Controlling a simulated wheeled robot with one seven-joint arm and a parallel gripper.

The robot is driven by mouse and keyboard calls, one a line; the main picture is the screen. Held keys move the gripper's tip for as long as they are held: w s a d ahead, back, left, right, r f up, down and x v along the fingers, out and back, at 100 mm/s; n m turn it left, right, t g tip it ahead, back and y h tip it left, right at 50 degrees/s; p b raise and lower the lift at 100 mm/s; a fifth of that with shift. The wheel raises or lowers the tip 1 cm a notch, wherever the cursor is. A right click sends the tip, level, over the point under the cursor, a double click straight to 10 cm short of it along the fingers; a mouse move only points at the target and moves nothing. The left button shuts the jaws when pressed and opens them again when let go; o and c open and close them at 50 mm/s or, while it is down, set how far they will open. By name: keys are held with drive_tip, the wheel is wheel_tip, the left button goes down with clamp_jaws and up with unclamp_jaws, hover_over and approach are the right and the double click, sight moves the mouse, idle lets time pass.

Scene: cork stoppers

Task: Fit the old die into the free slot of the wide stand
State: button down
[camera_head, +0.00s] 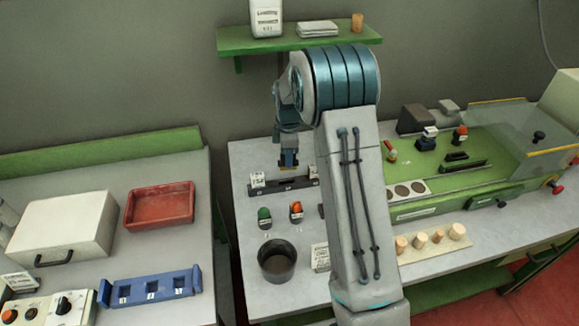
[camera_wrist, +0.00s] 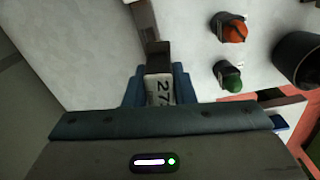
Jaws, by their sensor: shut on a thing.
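My gripper (camera_head: 288,160) is over the middle of a dark, narrow stand (camera_head: 285,187) at the back of the middle table. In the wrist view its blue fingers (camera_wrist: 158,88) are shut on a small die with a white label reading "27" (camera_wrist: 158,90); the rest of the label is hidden. White-labelled pieces stand at the dark stand's left (camera_head: 258,180) and right (camera_head: 312,172) ends. I cannot tell whether the held die touches this stand. A blue stand (camera_head: 110,292) with several dark openings lies on the left table. I cannot tell which stand is the wide one.
Green (camera_head: 264,214) and orange (camera_head: 296,208) buttons and a dark cup (camera_head: 277,262) stand in front of the dark stand. The left table holds a red tray (camera_head: 160,207), a white box (camera_head: 62,228) and a control panel (camera_head: 45,308). A green machine (camera_head: 450,150) fills the right.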

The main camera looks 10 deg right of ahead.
drive_tip(key=shift+n, duration=0.9)
drive_tip(key=shift+w+a+f+b, duration=0.1)
drive_tip(key=shift+w+f+b, duration=0.15)
drive_tip(key=shift+f+b, duration=0.6)
drive_tip(key=shift+w+d+f+b, duration=0.1)
drive_tip(key=shift+w+f+b, duration=0.25)
drive_tip(key=shift+f, duration=0.85)
drive_tip(key=shift+w+a+f+b, duration=0.1)
drive_tip(key=shift+w+f+b, duration=0.1)
drive_tip(key=shift+f+b, duration=0.7)
drive_tip(key=shift+f+b, duration=1.05)
drive_tip(key=shift+f, duration=0.75)
drive_tip(key=c, duration=1.1)
unclamp_jaws()
drive_tip(key=shift+r, duration=0.1)
drive_tip(key=shift+c, duration=0.2)
wheel_tip(320, 180, up, 14)
drive_tip(key=b, duration=0.1)
